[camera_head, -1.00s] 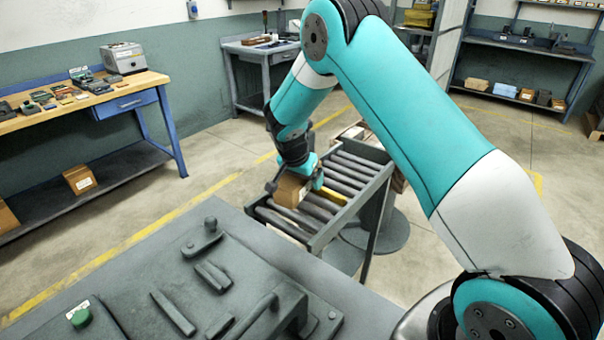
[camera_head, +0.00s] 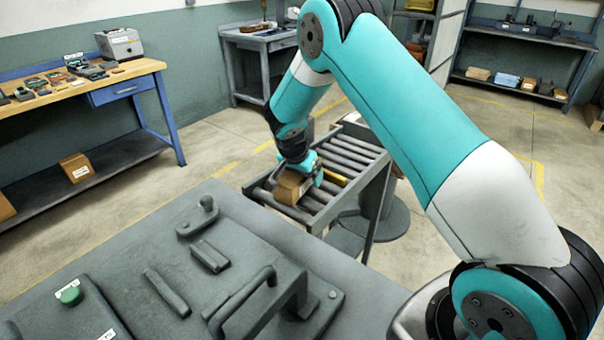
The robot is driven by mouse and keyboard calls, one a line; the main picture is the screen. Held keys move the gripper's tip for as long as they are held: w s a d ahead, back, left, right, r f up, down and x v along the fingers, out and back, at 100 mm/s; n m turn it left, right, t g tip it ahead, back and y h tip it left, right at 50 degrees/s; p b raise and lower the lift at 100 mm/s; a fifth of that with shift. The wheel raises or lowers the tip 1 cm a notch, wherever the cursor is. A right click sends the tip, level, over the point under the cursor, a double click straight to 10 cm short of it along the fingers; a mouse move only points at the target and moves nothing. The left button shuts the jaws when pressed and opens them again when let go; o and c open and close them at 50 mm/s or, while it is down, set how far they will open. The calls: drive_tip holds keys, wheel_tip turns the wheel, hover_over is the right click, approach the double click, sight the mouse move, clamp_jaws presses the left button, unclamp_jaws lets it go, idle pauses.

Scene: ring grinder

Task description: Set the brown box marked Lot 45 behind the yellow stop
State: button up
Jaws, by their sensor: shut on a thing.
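The brown box (camera_head: 290,187) is at the near end of the roller conveyor (camera_head: 318,222), under my gripper (camera_head: 297,172). My gripper points down and is shut on the box. A pale label patch shows on the box, but its writing is too small to read. The yellow stop (camera_head: 335,178) is a bar across the rollers, just right of and beyond the box. The box is on the near side of the bar. I cannot tell whether the box touches the rollers or the bar.
A grey machine bench with a handle (camera_head: 245,300) and a green button (camera_head: 70,296) fills the foreground. The wooden workbench (camera_head: 130,75) at left has another brown box (camera_head: 76,167) on its lower shelf. The rollers beyond the yellow stop are clear.

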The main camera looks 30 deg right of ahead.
drive_tip(key=shift+f+b, duration=0.3)
idle(0.4)
drive_tip(key=o, duration=0.6)
idle(0.4)
drive_tip(key=shift+r+p, duration=2.4)
drive_tip(key=shift+r, duration=1.6)
